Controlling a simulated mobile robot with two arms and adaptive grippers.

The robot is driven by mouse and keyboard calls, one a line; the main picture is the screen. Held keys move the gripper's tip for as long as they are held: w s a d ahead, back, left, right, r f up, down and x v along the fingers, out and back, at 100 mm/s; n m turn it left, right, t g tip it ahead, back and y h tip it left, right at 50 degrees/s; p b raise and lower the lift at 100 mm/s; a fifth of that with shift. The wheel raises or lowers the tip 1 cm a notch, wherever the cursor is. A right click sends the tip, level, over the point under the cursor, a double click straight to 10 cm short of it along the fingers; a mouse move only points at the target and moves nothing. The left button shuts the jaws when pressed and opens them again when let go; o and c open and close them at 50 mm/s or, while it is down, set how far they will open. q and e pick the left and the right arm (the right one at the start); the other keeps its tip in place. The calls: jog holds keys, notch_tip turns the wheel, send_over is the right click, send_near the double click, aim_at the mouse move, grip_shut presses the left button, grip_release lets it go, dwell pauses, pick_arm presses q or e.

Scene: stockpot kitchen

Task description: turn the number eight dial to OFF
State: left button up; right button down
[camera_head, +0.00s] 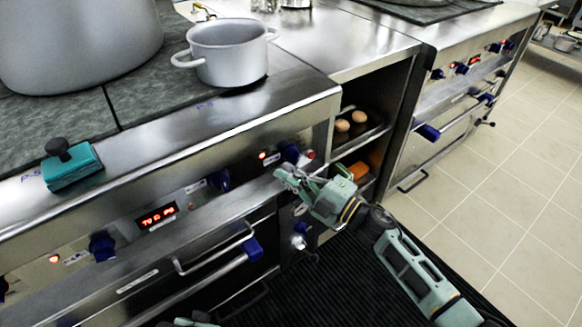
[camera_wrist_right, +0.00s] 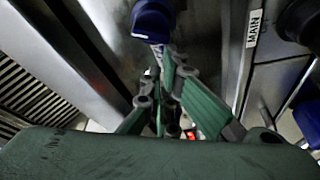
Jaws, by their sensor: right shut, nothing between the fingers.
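Blue dials line the steel stove front: one at the left (camera_head: 102,246), one in the middle (camera_head: 219,180), and one at the right (camera_head: 290,154) beside a lit red light. I cannot read which one is number eight. My right gripper (camera_head: 279,174) is shut and empty, in front of the panel just below the right dial. In the right wrist view, the shut fingers (camera_wrist_right: 168,60) point towards a blue dial (camera_wrist_right: 152,20); contact cannot be made out. At the bottom edge of the head view, a small teal piece shows, perhaps my left gripper; its jaws are not visible.
A grey pot (camera_head: 228,54) and a larger stockpot (camera_head: 78,40) stand on the stove top. A teal sponge-like block (camera_head: 72,166) lies near the front edge. Oven handles (camera_head: 214,250) stick out below. A shelf with eggs (camera_head: 342,126) is right of the panel.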

pick_arm(q)
jog(key=shift+s+f+p, duration=0.2)
jog(key=shift+f, duration=0.6)
jog(key=shift+s+f+p, duration=0.15)
jog(key=shift+f+p, duration=0.05)
jog(key=shift+f, duration=0.6)
jog(key=shift+s+f+p, duration=0.2)
jog(key=shift+f, duration=0.6)
pick_arm(e)
jog(key=shift+w+d+f+n+g+h, duration=0.1)
jog(key=shift+f+n+g+h, duration=0.15)
jog(key=shift+n, duration=0.6)
jog(key=shift+s+a+f+n+g+h, duration=0.1)
jog(key=shift+f+n+g+h, duration=0.2)
jog(key=shift+n, duration=0.6)
jog(key=shift+w+d+f+n+g+h, duration=0.15)
jog(key=shift+f+n, duration=0.2)
jog(key=shift+n, duration=0.5)
